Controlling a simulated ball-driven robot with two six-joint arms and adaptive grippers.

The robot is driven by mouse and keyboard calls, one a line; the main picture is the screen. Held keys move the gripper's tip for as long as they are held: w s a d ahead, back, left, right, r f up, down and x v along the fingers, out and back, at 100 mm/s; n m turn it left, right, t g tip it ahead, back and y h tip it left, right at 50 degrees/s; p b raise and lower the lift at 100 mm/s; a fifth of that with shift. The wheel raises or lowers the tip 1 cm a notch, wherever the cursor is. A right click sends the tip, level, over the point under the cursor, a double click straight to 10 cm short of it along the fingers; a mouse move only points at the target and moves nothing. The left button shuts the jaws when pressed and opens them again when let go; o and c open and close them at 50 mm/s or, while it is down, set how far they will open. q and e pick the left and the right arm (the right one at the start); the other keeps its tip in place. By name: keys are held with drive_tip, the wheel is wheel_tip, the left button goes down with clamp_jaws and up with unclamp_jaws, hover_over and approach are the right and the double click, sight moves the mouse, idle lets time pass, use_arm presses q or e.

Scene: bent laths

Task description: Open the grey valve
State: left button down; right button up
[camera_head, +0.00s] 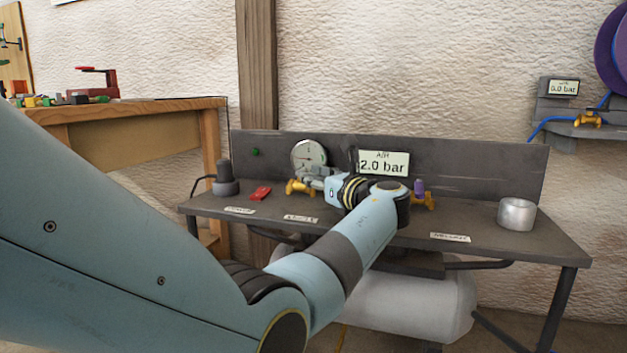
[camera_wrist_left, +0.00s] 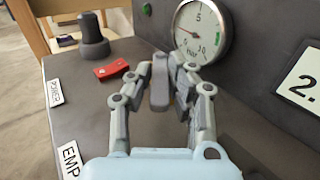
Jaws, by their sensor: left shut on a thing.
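The grey valve's handle (camera_wrist_left: 160,84) is an upright grey lever between the fingers in the left wrist view. My left gripper (camera_wrist_left: 168,74) is shut on it, with a finger on either side. In the head view, my left gripper (camera_head: 312,178) is over the bench at a brass fitting (camera_head: 297,187), below the round gauge (camera_head: 309,155). The handle is hard to make out there behind the fingers. The gauge also shows in the left wrist view (camera_wrist_left: 202,32). A display (camera_head: 383,163) reads 2.0 bar. My right gripper is in neither view.
The dark bench (camera_head: 465,215) holds a red block (camera_head: 260,193), a dark knob-topped post (camera_head: 225,180) and a metal ring (camera_head: 517,214). A second brass valve with a purple handle (camera_head: 420,188) is right of my wrist. The back panel (camera_head: 480,170) stands close behind.

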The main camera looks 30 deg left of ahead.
use_arm(q)
drive_tip(key=c, duration=1.2)
unclamp_jaws()
drive_tip(key=shift+c, duration=0.2)
drive_tip(key=shift+v, duration=3.75)
